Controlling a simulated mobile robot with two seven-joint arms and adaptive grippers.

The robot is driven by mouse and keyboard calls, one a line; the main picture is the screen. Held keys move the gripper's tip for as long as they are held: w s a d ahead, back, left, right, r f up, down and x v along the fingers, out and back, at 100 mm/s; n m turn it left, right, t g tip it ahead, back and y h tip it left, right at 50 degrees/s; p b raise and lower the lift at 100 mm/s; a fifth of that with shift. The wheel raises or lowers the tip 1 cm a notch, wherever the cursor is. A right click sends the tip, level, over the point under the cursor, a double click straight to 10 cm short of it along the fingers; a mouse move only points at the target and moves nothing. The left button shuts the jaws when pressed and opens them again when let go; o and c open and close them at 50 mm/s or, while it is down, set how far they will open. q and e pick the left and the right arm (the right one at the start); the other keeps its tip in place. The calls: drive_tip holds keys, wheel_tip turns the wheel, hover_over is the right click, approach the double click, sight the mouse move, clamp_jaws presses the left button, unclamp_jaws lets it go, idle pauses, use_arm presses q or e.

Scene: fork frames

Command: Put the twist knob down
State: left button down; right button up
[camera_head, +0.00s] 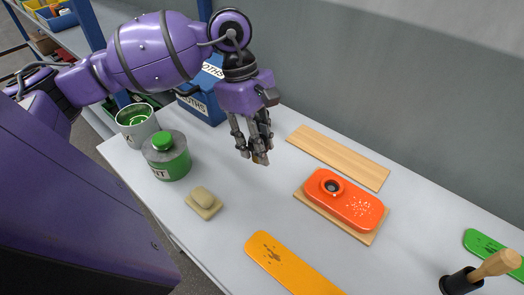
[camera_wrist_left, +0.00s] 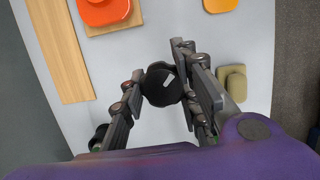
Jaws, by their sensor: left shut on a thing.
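The twist knob (camera_wrist_left: 162,84) is round and black with a white mark, seen in the left wrist view. My left gripper (camera_wrist_left: 156,90) is shut on it, with fingers on both sides. In the head view the left gripper (camera_head: 257,150) hangs over the white table, and its fingers mostly hide the knob. I cannot tell exactly how high the knob is above the table. My right gripper is in neither view.
An orange-red device (camera_head: 352,200) with a dark round socket sits on a wooden base, right of the gripper. Around it are a wooden board (camera_head: 338,155), an orange board (camera_head: 290,266), a beige block (camera_head: 203,200) and a green-lidded tin (camera_head: 167,158). White table shows below the gripper.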

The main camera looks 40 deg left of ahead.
use_arm(q)
drive_tip(key=w+a+f, duration=0.1)
drive_tip(key=w+f, duration=0.1)
drive_tip(key=w+a+f, duration=0.1)
drive_tip(key=w+f, duration=0.1)
drive_tip(key=w+a+f, duration=0.2)
drive_tip(key=f, duration=0.1)
drive_tip(key=shift+f+p, duration=0.3)
drive_tip(key=shift+f, duration=1.2)
drive_tip(key=shift+f, duration=0.2)
drive_tip(key=c, duration=1.7)
unclamp_jaws()
drive_tip(key=o, duration=0.4)
drive_tip(key=shift+c, duration=0.2)
drive_tip(key=shift+r, duration=0.1)
